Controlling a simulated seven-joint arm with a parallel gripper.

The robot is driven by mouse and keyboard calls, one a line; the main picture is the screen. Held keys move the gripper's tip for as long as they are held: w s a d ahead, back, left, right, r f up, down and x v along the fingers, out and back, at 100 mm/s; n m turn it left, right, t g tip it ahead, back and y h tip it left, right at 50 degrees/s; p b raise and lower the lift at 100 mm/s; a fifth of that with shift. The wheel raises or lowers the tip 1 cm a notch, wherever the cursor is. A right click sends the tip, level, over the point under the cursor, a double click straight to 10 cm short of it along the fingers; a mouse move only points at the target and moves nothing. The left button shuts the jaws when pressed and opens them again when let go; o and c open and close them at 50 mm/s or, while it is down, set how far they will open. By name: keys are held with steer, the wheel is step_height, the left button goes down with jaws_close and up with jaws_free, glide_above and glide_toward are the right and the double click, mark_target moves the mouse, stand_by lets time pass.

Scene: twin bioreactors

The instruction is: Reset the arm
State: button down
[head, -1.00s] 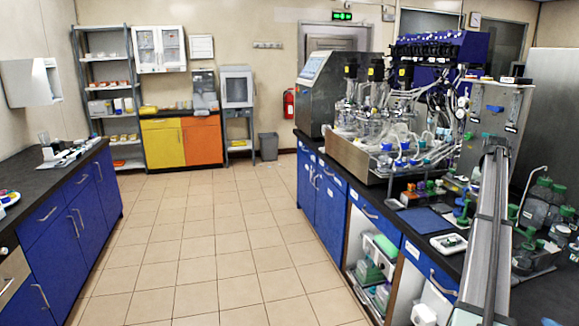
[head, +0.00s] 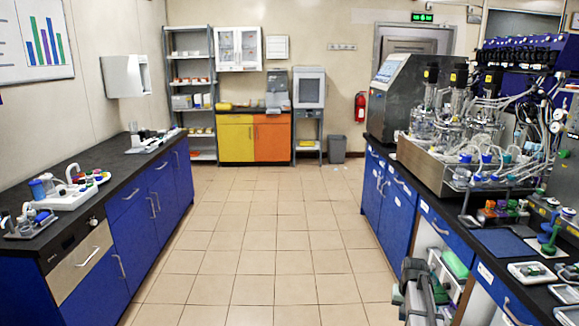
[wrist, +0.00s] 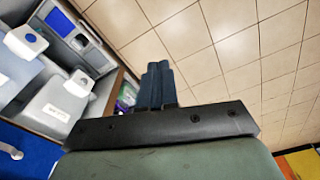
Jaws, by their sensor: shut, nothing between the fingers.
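My gripper shows in the wrist view (wrist: 158,70) with its dark fingers pressed together and nothing between them. Tiled floor lies beyond the fingers. To their left is an open shelf of the right-hand bench. In the head view a dark grey part of my arm stands low beside the right bench (head: 399,215), in front of its open shelf. The fingertips are hard to make out in that view. The gripper appears to touch nothing.
The twin bioreactors (head: 455,120) stand on the right bench, with a tube rack and trays nearer me. The left bench (head: 110,205) carries small lab items. Between the benches the tiled floor (head: 260,240) is clear back to the yellow and orange cabinet (head: 237,138).

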steer(key=s+a+f+n, duration=0.2)
steer(key=s+a+f, duration=0.3)
steer(key=s+a, duration=0.45)
steer(key=s+a+f+n, duration=0.2)
steer(key=s+a+f, duration=0.4)
steer(key=a, duration=0.7)
steer(key=s+f+g, duration=0.2)
steer(key=s+f, duration=0.4)
steer(key=s, duration=0.4)
steer(key=s+f+g, duration=0.3)
steer(key=s+f, duration=0.4)
steer(key=s, duration=0.4)
steer(key=s+f+g, duration=0.2)
steer(key=s+f, duration=0.5)
steer(key=s, duration=0.3)
steer(key=shift+s+g, duration=0.15)
steer(key=shift+g, duration=0.15)
steer(key=c, duration=1.8)
jaws_free()
steer(key=shift+d, duration=0.1)
steer(key=shift+c, duration=0.2)
